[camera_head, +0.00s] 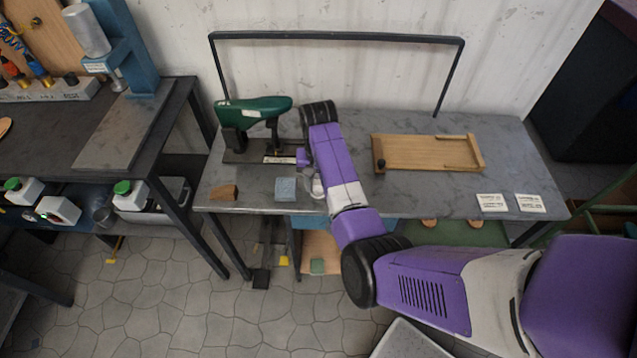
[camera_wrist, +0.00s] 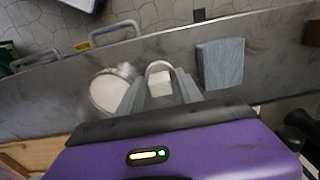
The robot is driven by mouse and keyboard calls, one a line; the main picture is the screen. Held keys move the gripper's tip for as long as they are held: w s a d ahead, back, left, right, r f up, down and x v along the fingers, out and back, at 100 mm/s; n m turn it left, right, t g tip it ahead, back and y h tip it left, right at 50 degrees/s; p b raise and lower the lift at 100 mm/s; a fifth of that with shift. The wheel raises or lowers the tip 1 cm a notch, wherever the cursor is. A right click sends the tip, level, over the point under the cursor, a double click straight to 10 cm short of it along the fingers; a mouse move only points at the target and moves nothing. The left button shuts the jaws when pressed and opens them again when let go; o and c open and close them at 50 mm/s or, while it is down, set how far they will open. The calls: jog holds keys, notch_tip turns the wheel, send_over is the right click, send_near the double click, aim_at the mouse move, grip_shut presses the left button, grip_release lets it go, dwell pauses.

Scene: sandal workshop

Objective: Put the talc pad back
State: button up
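My gripper (camera_head: 317,184) points down over the front part of the grey bench, between the middle and its left end. In the wrist view, my gripper (camera_wrist: 161,88) has one finger on each side of a small pale block with a rounded white edge behind it, which looks like the talc pad (camera_wrist: 160,80). The fingers appear to touch its sides. A round white dish (camera_wrist: 107,92) with a whitish lump at its edge is beside the left finger. In the head view, the arm and fingers hide most of the pad and dish.
A blue-grey block (camera_head: 285,188) lies close beside my gripper; it also shows in the wrist view (camera_wrist: 220,63). A brown wedge (camera_head: 223,193), a green last on a stand (camera_head: 254,107), a wooden tray (camera_head: 425,136) and two white cards (camera_head: 491,203) are on the bench. Bench centre is clear.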

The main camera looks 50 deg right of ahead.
jog(key=shift+r, duration=0.1)
notch_tip(320, 180, up, 12)
jog(key=shift+r+p, duration=0.1)
jog(key=shift+p, duration=0.6)
dwell(0.5)
